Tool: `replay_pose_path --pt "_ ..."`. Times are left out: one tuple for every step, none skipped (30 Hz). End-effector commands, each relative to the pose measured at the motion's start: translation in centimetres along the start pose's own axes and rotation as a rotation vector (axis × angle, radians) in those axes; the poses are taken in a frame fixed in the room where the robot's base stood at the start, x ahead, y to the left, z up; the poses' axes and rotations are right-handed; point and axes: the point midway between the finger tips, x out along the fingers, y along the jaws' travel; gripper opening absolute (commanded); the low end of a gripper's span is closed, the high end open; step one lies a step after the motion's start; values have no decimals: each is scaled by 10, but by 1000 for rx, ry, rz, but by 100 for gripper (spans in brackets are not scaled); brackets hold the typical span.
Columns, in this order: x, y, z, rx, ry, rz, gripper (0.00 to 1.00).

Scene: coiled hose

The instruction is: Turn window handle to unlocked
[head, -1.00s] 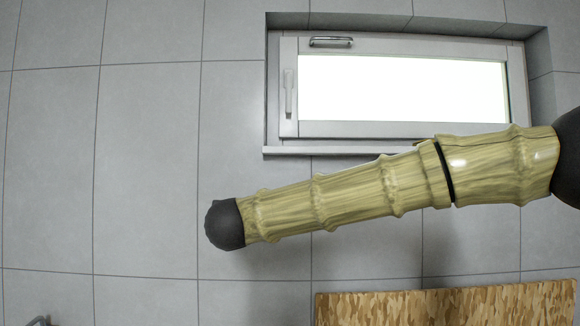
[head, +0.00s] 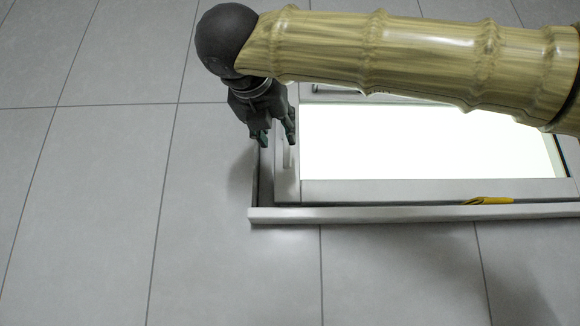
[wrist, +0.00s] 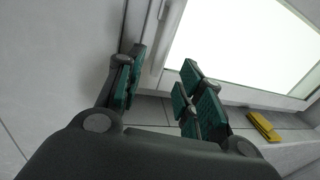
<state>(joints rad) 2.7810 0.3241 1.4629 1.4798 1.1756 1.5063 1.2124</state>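The white window handle (head: 287,156) hangs down on the left side of the window frame. Its upper part is hidden behind my gripper in the head view. In the wrist view, part of the handle (wrist: 161,14) shows at the top, beyond the fingers. My gripper (head: 277,138) is open, its dark fingers with green pads spread apart. It is at the handle's left and upper side in the head view. In the wrist view the gripper (wrist: 163,62) has nothing between its pads. Whether a finger touches the handle I cannot tell.
The bright window pane (head: 420,140) sits in a white frame within a wall recess. A yellow object (head: 490,201) lies along the sill (head: 380,215), also seen in the wrist view (wrist: 263,125). The tiled wall left of the window is clear.

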Motion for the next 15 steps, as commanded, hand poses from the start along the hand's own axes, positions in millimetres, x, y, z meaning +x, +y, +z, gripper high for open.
replay_pose_path --pt "-3 -2 3 8 -1 1 37" --pt "-4 -3 4 12 0 1 37" --pt "-2 -4 4 14 0 -1 37" --pt "0 -4 5 15 1 -2 37" --pt "3 -5 5 15 1 -3 37" --pt "7 -6 5 15 1 -5 37" --pt "11 -7 5 14 1 -6 37" --pt "16 -7 5 14 1 -7 37" --pt "22 -8 5 14 2 -9 37" --pt "27 -8 4 13 3 -10 37" --pt "32 -9 5 14 3 -10 37" --pt "39 -9 5 14 3 -10 37" --pt "44 -9 5 14 2 -10 37" --pt "49 -9 6 14 1 -9 37" --pt "55 -9 5 14 2 -10 37"
